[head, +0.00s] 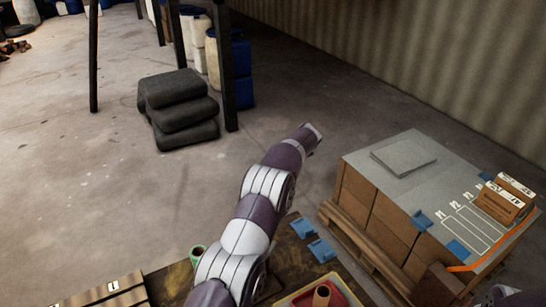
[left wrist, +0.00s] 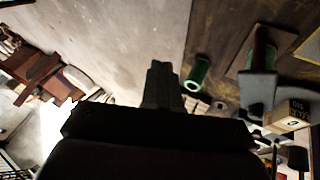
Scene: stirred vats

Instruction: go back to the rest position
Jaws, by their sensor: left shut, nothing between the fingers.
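My left arm (head: 245,235) reaches up from the bottom of the head view, stretched out over the floor beyond the work table. Its far end points up and right, left of the carton stack. My left gripper (left wrist: 158,66) shows as a dark shape in the left wrist view, with its fingers together and nothing between them. It touches nothing that I can see. My right gripper is not in view.
A pallet of cartons (head: 372,206) with a grey top stands right. Stacked dark sacks (head: 180,112) lie near black posts and blue drums. Open floor lies left.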

